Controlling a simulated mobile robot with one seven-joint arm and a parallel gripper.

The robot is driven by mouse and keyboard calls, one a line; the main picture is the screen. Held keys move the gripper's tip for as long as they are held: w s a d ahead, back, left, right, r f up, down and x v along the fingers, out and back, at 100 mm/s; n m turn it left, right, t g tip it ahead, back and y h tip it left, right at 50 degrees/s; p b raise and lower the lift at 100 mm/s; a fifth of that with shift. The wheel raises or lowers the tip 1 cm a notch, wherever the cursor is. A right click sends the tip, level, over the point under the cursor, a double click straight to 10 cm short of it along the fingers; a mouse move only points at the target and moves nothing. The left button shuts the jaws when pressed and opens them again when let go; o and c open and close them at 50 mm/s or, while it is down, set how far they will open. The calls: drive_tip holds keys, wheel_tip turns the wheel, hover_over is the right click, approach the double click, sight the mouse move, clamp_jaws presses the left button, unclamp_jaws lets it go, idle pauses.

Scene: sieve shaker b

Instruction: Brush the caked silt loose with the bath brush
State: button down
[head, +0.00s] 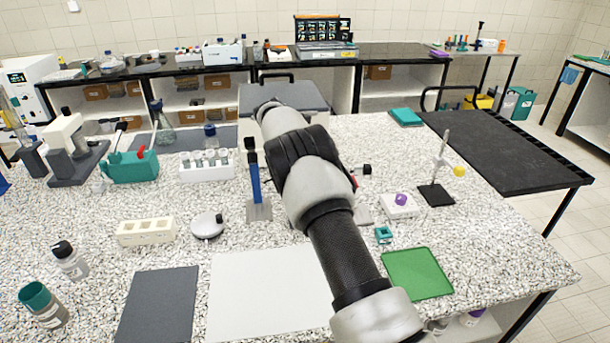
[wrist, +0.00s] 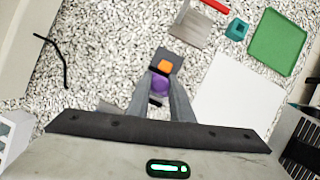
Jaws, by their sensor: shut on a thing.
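My gripper (wrist: 161,79) shows in the wrist view, shut on a small dark thing with orange and purple parts (wrist: 165,67). It is mostly hidden by the fingers, so I cannot tell whether it is the bath brush. The speckled worktop lies below it. In the head view my arm hides the gripper. A blue upright piece with a black top (head: 255,183) stands on a metal base left of the arm. I cannot make out the caked silt in either view.
A white sheet (head: 262,300), green tray (head: 418,275) and teal cube (head: 383,235) lie at the front. The green tray (wrist: 278,42) also shows in the wrist view. A white vial rack (head: 207,170) stands left of the arm; a black-based stand (head: 437,193) is right.

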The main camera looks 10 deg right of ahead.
drive_tip(key=shift+f+b, duration=1.6)
drive_tip(key=shift+f, duration=1.7)
drive_tip(key=shift+f, duration=0.55)
drive_tip(key=shift+a, duration=0.15)
drive_tip(key=shift+a, duration=0.9)
drive_tip(key=shift+d+f, duration=0.1)
drive_tip(key=shift+d, duration=0.15)
drive_tip(key=shift+d, duration=0.6)
drive_tip(key=shift+d, duration=0.1)
